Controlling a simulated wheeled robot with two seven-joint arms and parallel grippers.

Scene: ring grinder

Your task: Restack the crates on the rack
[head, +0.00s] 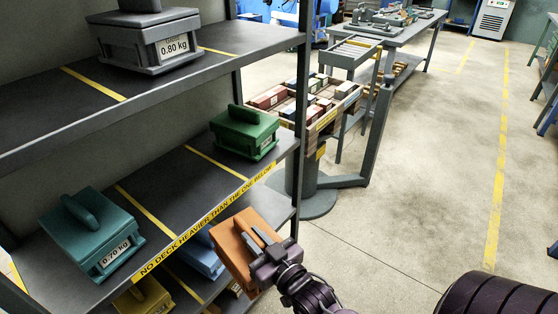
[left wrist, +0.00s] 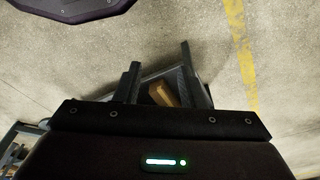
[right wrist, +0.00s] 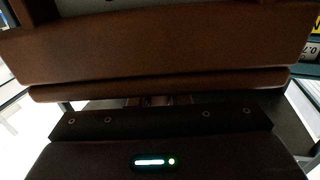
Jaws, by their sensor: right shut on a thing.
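My right gripper (head: 265,254) is shut on an orange crate (head: 238,262) by its handle and holds it tilted at the front of the rack (head: 130,195). The orange crate also fills the upper right wrist view (right wrist: 150,50). On the middle shelf, a teal crate marked 0.70 kg (head: 85,240) sits left and a green crate (head: 240,140) right. A grey crate marked 0.80 kg (head: 140,50) is on the top shelf. A blue crate (head: 203,260) and a yellow crate (head: 150,298) are lower down, partly hidden. My left gripper (left wrist: 160,65) is open and empty.
The middle shelf has a bare bay (head: 150,190) between teal and green, with yellow dividing lines. Its edge label reads no deck heavier than the one below. A tray of coloured boxes (head: 300,100) stands behind the rack's right post. Floor (head: 410,190) to the right is open.

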